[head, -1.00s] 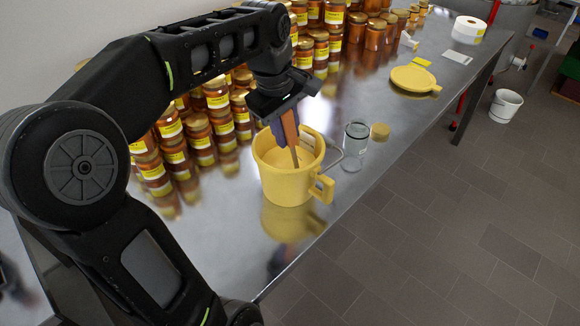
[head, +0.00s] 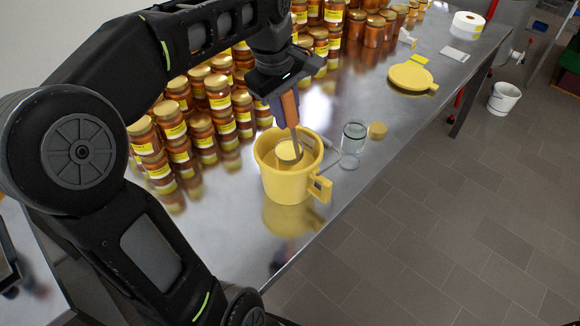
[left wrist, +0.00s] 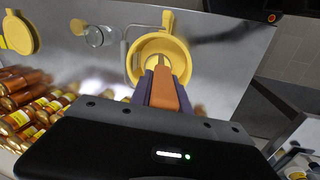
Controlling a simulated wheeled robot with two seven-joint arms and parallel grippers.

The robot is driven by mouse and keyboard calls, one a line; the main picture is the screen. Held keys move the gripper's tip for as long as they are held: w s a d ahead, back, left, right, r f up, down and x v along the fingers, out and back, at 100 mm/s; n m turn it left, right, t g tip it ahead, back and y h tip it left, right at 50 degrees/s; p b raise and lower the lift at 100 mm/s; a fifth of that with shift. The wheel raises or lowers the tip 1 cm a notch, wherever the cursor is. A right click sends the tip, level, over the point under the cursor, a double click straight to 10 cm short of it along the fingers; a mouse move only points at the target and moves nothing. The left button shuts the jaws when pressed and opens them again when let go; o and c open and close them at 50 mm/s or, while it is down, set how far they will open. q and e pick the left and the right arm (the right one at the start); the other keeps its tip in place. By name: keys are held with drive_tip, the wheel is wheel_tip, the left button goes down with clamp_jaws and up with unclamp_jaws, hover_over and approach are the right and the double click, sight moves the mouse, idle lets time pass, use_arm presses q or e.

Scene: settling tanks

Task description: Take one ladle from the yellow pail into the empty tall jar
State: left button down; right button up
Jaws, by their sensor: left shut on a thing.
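The yellow pail (head: 290,184) stands on the steel table, its handle facing right, with yellow contents inside. My left gripper (head: 287,101) is above the pail, shut on the ladle (head: 295,140), whose brown handle points up between the fingers. The ladle's bowl (head: 289,152) is at the pail's mouth and looks full of yellow stuff; whether it is clear of the contents I cannot tell. The empty clear jar (head: 353,141) stands open just right of the pail. In the left wrist view the pail (left wrist: 134,62) lies beyond the fingers and hides the bowl partly. My right gripper is not in view.
A small round tan lid (head: 377,131) sits right of the jar. Many filled honey jars (head: 202,133) crowd the table's left and back. A yellow pail lid (head: 411,77) lies farther back. The table's right edge runs close to the pail and jar.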

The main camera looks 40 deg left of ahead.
use_arm(q)
drive_tip(key=shift+r+p, duration=2.15)
drive_tip(key=shift+r, duration=2.05)
